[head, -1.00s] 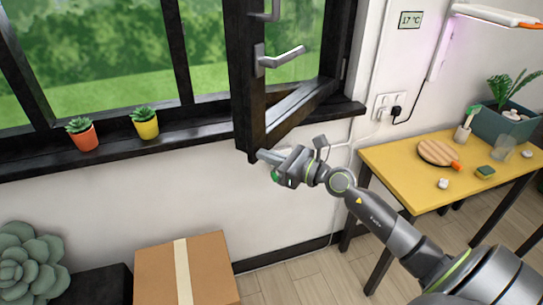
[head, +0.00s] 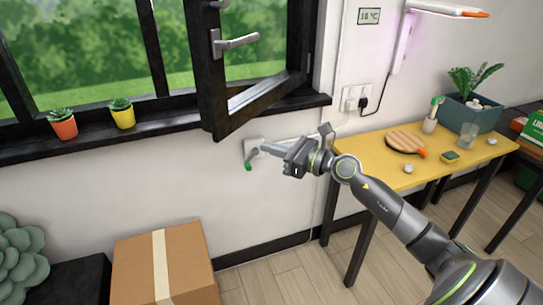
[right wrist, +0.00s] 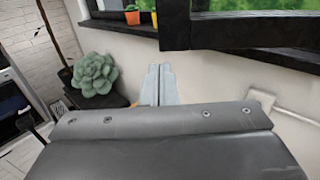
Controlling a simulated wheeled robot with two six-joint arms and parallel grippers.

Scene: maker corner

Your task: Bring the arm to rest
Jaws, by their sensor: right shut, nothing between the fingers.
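My right arm comes in from the lower right, with its right gripper (head: 266,147) held out in front of the wall, below the open window sash. Its two fingers are shut together with nothing between them; they also show side by side in the right wrist view (right wrist: 160,84). In the head view the fingertips overlap the right edge of a white wall box (head: 252,145) with a green lever (head: 250,164) pointing down. I cannot tell whether they touch it. The box also shows in the right wrist view (right wrist: 262,97), to the right of the fingers. My left gripper is out of view.
The dark window sash (head: 207,70) stands swung inward above the gripper. A cardboard box (head: 190,262) sits on the floor below. A yellow table (head: 375,150) with a round board (head: 405,141) is at right.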

